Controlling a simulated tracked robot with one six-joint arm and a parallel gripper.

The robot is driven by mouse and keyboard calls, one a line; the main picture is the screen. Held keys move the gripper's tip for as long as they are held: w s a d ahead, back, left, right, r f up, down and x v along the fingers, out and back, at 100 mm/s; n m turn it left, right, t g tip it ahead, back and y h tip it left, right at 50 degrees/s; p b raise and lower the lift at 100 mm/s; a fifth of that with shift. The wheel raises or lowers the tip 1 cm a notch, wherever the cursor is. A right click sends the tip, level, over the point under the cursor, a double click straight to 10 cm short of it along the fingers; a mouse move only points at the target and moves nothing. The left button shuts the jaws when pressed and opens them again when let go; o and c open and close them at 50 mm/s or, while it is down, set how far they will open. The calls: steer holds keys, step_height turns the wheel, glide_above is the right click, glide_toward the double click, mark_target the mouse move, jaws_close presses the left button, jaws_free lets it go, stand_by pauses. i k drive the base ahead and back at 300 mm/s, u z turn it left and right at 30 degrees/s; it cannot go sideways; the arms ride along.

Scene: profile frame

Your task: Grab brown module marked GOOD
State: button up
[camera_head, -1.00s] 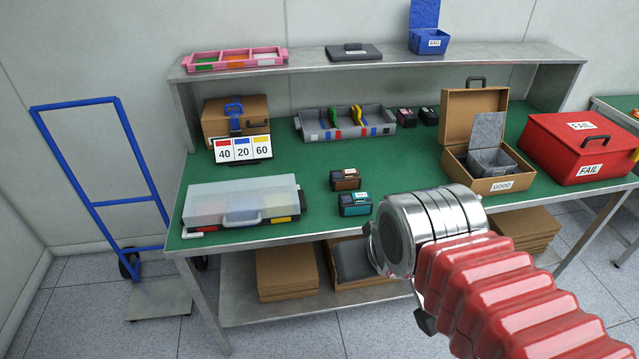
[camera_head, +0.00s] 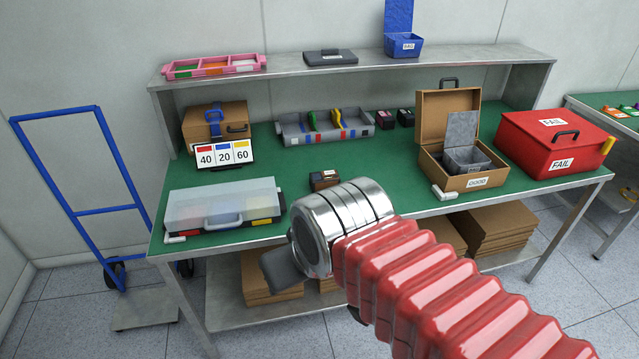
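My gripper (camera_head: 285,271) is in front of the bench, below and nearer than the module. One dark finger shows to the left of my metal wrist; the rest is mostly hidden, so its opening cannot be told.
A clear-lidded case (camera_head: 222,203) lies at the front left of the worktop. A number sign (camera_head: 223,154), a grey tray (camera_head: 322,127) and two dark modules (camera_head: 384,119) stand farther back. A red FAIL box (camera_head: 551,145) stands at the right. A blue trolley (camera_head: 77,205) is left.

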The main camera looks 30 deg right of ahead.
mark_target(321, 180)
steer(key=z, duration=0.05)
steer(key=i, duration=1)
steer(key=u, duration=0.05)
